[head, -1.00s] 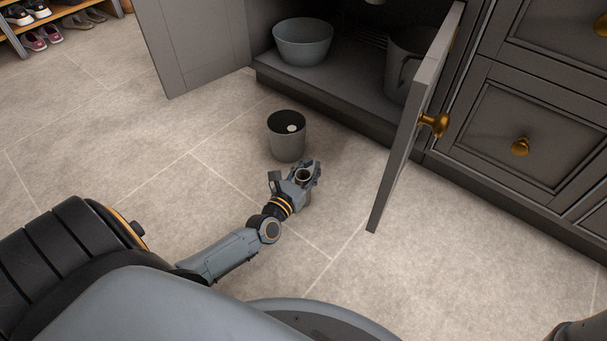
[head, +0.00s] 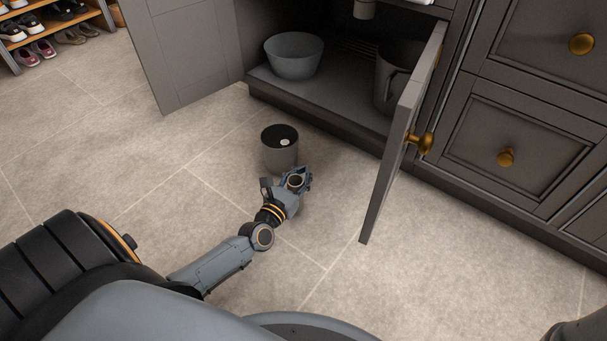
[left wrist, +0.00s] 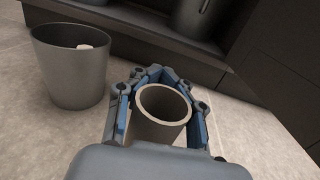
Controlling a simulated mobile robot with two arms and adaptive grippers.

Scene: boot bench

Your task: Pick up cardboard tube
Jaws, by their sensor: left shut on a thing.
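The cardboard tube (left wrist: 160,122) is a short, hollow, grey-brown cylinder, seen upright with its open top facing the camera in the left wrist view. My left gripper (left wrist: 163,100) is shut on it, with a blue-lined finger on each side. In the head view the tube's round rim (head: 296,180) shows between the fingers of the left gripper (head: 290,182), just in front of the grey bin. The tube's lower part is hidden by the gripper and wrist. I cannot tell whether its base touches the floor. My right gripper is out of view.
A grey bin (head: 281,152) with a small white item inside stands beside the gripper. The open cabinet holds a grey bowl (head: 293,55) and a dark bucket (head: 391,80). Its open door (head: 402,150) stands to the right. Tiled floor is clear at the left and front.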

